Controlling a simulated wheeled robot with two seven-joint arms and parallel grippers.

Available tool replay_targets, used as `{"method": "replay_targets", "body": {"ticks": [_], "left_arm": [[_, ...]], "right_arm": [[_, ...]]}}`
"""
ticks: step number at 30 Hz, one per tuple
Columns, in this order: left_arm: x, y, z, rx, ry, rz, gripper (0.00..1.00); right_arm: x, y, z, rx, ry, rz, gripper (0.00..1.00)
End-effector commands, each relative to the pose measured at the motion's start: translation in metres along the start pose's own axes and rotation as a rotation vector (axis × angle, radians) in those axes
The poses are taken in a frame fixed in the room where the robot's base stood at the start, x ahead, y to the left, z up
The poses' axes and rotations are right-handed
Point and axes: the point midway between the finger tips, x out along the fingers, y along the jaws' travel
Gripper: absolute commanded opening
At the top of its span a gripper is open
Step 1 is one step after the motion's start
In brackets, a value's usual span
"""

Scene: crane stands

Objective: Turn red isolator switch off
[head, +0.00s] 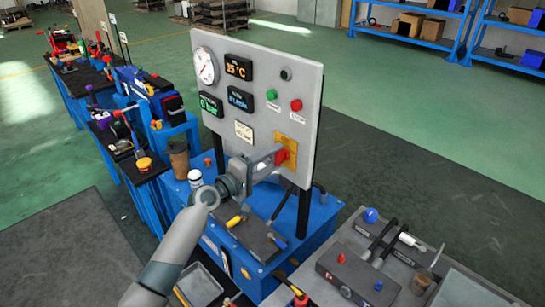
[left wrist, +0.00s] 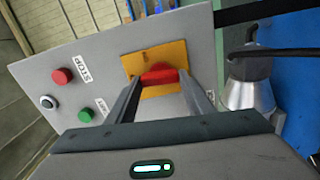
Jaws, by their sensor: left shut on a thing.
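The red isolator switch (head: 281,157) sits on a yellow plate (head: 291,146) at the lower right of the grey control panel (head: 222,47). My left gripper (head: 278,156) reaches it from the left and is shut on its red handle. In the left wrist view the red handle (left wrist: 159,74) lies between the two fingertips, in front of the yellow plate (left wrist: 148,60). The fingers hide part of the handle, and its exact angle is hard to tell. My right gripper is not in view.
A green button (head: 271,95) and a red stop button (head: 296,105) sit above the switch. The panel stands on a blue bench (head: 262,200) with tools. A grey bench (head: 340,235) with levers is at the front right. Open floor lies behind.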

Motion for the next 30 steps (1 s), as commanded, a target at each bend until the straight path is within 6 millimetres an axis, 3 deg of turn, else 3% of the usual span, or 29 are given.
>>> {"method": "replay_targets", "body": {"ticks": [9, 22, 23, 24, 30], "left_arm": [[-0.0001, -0.0012, 0.0001, -0.109, -0.001, -0.001, 0.24], [-0.0002, -0.0017, 0.0, -0.119, 0.0, -0.001, 0.24], [-0.0001, -0.0017, 0.0, -0.119, 0.0, -0.001, 0.54], [-0.0002, -0.0017, -0.0001, -0.119, 0.0, -0.001, 0.64], [-0.0001, -0.0011, -0.0002, -0.117, 0.0, -0.001, 0.66]], "right_arm": [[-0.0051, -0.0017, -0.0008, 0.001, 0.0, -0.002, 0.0], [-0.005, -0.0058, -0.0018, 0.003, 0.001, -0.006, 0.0], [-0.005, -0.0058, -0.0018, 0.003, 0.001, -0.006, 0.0], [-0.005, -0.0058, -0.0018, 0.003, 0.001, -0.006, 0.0], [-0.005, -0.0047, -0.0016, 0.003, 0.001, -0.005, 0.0]]}}
